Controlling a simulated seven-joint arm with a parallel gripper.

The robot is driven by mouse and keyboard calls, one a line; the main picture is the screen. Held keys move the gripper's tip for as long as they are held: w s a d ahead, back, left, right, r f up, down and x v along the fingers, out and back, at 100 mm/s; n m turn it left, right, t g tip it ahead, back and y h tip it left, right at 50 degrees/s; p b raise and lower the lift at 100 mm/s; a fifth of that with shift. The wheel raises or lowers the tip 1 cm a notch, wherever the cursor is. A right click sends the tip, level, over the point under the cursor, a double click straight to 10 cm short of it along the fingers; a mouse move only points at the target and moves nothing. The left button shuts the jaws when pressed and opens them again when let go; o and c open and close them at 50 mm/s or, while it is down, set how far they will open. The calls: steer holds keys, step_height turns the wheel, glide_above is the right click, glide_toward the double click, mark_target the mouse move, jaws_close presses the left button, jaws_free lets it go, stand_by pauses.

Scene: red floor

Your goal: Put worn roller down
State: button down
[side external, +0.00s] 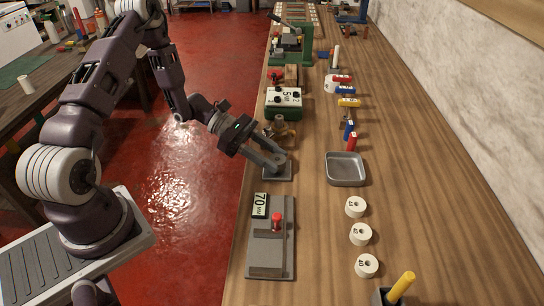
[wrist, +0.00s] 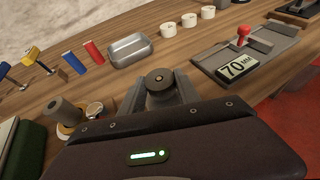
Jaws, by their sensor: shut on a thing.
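My gripper (side external: 280,165) is shut on a dark grey roller, the likely worn roller (wrist: 160,82), seen between the fingertips (wrist: 160,92) in the wrist view. The roller has a hole in its top face. In the side view the fingers reach down over a small dark square plate (side external: 277,176) near the bench's left edge, and the roller is hard to make out there. I cannot tell whether it touches the plate. An empty grey metal tray (side external: 346,183) lies to the right of the gripper; it also shows in the wrist view (wrist: 130,60).
Three white rollers (side external: 360,234) stand in a row nearer the camera. A grey fixture (side external: 270,258) with a red knob and a "70 MM" sign (side external: 260,205) lies in front. Brass-coloured parts (side external: 283,130) and a green box (side external: 284,103) stand behind. Bench (side external: 318,215) is clear between fixture and rollers.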

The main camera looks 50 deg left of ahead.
steer(key=shift+f, duration=0.1)
steer(key=c, duration=0.9)
jaws_free()
steer(key=shift+f, duration=0.1)
